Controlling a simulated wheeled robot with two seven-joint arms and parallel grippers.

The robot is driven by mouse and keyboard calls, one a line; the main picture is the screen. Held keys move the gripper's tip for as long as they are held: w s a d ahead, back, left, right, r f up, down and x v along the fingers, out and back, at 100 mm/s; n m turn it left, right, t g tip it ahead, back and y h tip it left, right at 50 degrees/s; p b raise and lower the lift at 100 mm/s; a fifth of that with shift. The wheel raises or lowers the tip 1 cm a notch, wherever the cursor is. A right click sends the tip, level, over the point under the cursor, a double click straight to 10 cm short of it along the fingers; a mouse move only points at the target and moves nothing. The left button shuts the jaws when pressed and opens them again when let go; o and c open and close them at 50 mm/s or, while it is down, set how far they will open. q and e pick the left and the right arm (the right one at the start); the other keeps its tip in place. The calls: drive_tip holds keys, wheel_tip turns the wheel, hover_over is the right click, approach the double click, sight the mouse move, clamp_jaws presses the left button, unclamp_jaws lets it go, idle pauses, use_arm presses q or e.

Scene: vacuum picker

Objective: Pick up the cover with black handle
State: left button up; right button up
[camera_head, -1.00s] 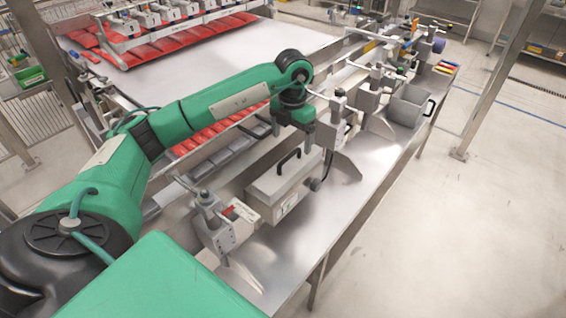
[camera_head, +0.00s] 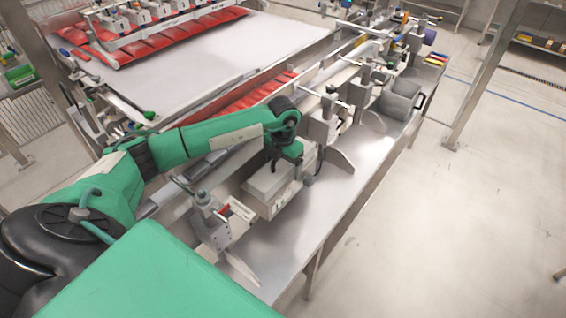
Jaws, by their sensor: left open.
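The cover (camera_head: 264,184) is the grey top of a rectangular box on the metal bench, between two clamp units. Its black handle (camera_head: 273,165) is now mostly hidden behind my left gripper (camera_head: 289,160). The left gripper hangs down from the green arm, right over the cover and close to the handle. It is open. I cannot tell whether its fingers touch the handle or stand around it. My right gripper is not in view.
A clamp unit (camera_head: 210,224) stands close to the near end of the box. Another clamp unit (camera_head: 329,118) stands just beyond it. A grey container (camera_head: 398,100) sits farther along the bench. The bench top (camera_head: 300,225) right of the box is clear.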

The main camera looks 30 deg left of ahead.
use_arm(q)
drive_tip(key=c, duration=1.3)
drive_tip(key=shift+r, duration=0.1)
